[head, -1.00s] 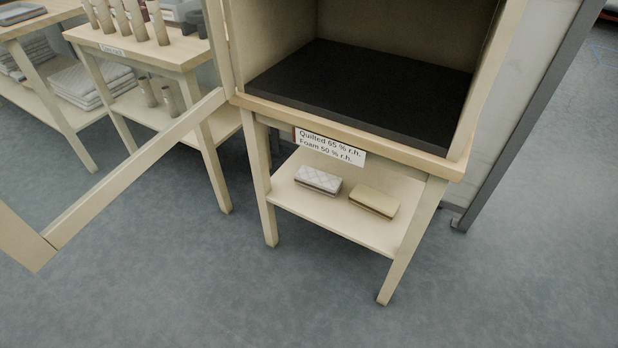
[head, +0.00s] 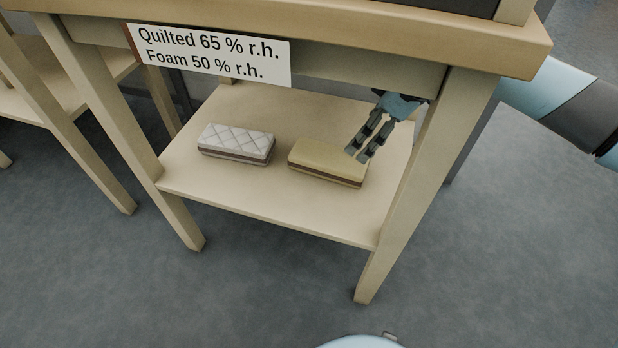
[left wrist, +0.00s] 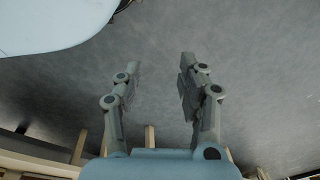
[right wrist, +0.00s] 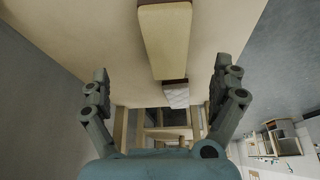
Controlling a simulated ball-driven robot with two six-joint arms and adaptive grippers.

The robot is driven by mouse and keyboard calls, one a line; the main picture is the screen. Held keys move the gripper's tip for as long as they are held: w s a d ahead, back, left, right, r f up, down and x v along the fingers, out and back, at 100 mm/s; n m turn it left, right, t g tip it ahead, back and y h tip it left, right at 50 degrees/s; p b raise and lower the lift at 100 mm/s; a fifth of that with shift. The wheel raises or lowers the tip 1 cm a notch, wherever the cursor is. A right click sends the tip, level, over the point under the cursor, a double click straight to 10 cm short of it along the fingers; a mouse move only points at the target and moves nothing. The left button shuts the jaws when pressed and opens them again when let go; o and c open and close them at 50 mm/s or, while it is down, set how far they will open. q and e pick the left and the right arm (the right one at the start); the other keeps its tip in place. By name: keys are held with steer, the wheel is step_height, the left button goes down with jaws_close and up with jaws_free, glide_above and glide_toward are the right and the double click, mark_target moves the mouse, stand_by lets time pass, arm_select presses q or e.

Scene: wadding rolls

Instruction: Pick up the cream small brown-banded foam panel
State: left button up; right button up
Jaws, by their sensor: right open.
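The cream foam panel (head: 326,160) with a brown band lies flat on the lower shelf, right of a white quilted panel (head: 236,144) that also has a brown band. My right gripper (head: 361,152) is under the table top at the cream panel's right end; its fingertips overlap that end in the head view. In the right wrist view the cream panel (right wrist: 165,38) lies ahead, between the lines of the open fingers (right wrist: 165,85), with nothing gripped. My left gripper (left wrist: 155,75) shows only in the left wrist view, open and empty above the floor.
The lower shelf (head: 270,212) has free room in front of the panels. Table legs (head: 405,200) stand at its corners, and the table top (head: 430,40) overhangs it. A label (head: 208,55) reads "Quilted 65 % r.h. Foam 50 % r.h."

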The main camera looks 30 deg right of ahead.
mark_target(344, 159)
steer(key=shift+a+f+n+b, duration=0.3)
steer(key=shift+f, duration=0.15)
steer(key=b+x, duration=0.2)
steer(key=x, duration=0.2)
steer(key=shift+a+f+b, duration=0.1)
steer(key=shift+f+b, duration=0.1)
steer(key=shift+b, duration=0.1)
steer(key=shift+f, duration=0.2)
steer(key=b+x, duration=0.3)
steer(key=x, duration=0.1)
steer(key=shift+s, duration=0.2)
steer(key=shift+w+a+f+b, duration=0.2)
steer(key=shift+w+f+b, duration=0.1)
steer(key=shift+f+b, duration=0.2)
arm_select(q)
steer(key=w+d+r+t, duration=0.3)
steer(key=w+r, duration=0.2)
steer(key=w, duration=0.1)
steer(key=shift+r+h, duration=0.4)
arm_select(e)
steer(key=shift+r, duration=0.1)
steer(key=c, duration=0.9)
